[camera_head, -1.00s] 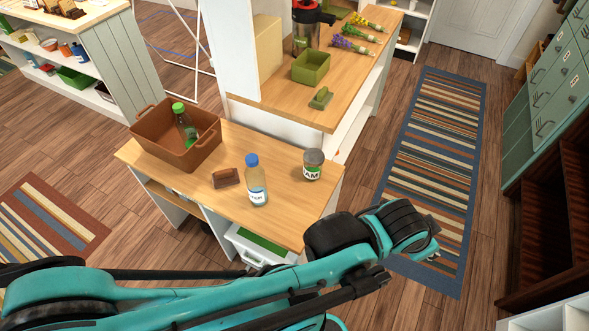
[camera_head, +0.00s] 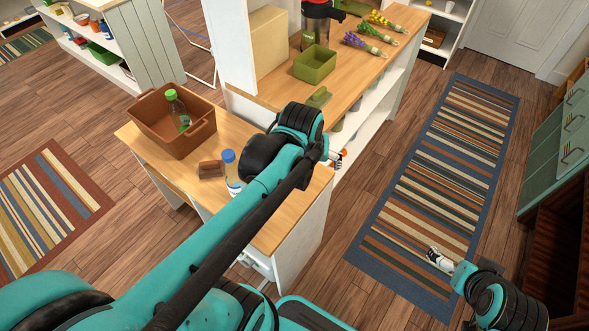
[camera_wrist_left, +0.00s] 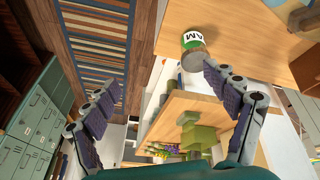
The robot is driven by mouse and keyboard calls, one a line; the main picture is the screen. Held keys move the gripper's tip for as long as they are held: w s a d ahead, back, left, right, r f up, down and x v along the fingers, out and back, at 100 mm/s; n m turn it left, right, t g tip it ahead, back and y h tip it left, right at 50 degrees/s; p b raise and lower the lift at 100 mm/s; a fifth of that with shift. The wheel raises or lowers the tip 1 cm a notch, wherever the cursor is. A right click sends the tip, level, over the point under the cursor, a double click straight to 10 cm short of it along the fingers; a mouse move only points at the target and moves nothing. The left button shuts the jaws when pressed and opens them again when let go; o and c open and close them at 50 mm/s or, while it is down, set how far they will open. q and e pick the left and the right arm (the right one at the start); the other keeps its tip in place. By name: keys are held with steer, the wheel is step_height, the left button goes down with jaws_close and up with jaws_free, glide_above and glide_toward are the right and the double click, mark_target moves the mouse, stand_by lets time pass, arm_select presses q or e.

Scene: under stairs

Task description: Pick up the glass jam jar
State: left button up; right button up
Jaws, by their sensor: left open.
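The glass jam jar (camera_wrist_left: 194,40), with a green and white label and a greyish lid, stands on the wooden counter near its edge in the left wrist view. In the head view my left arm hides it. My left gripper (camera_wrist_left: 162,78) is open and empty. The jar lies beyond the tip of its right-hand finger, off to the right of the gap's middle and apart from the fingers. In the head view the left gripper (camera_head: 333,157) is at the counter's far right corner. My right gripper (camera_head: 438,260) is low over the striped rug, its jaws too small to read.
On the counter (camera_head: 225,130) are a brown crate (camera_head: 160,138) holding a green-capped bottle (camera_head: 177,108), a brown block (camera_head: 211,169) and a blue-capped bottle (camera_head: 231,178). A higher counter with a green bin (camera_head: 315,65) and a green object (camera_head: 319,97) stands behind.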

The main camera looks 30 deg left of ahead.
arm_select(q)
steer(key=w+a+f+n+g, duration=0.1)
steer(key=w+a+f+n, duration=0.1)
steer(key=w+a+f, duration=0.1)
steer(key=w+a+f+n+g, duration=0.2)
steer(key=w+a+f+n, duration=0.1)
steer(key=f, duration=0.3)
steer(key=w+a+f+n+g+b, duration=0.1)
steer(key=w+a+f+n, duration=0.1)
steer(key=w+a+f, duration=0.3)
steer(key=shift+f+n+g, duration=0.1)
steer(key=shift+n+g, duration=0.2)
steer(key=shift+n, duration=0.1)
step_height(320, 180, down, 3)
steer(key=shift+a+r+b, duration=0.1)
steer(key=shift+b, duration=0.3)
steer(key=f+b, duration=0.1)
steer(key=f, duration=0.2)
steer(key=f+b, duration=0.1)
steer(key=f, duration=0.1)
steer(key=shift+w+f+b, duration=0.2)
steer(key=shift+w+b, duration=0.05)
steer(key=shift+b, duration=0.05)
steer(key=shift+r, duration=0.1)
steer(key=c, duration=1.4)
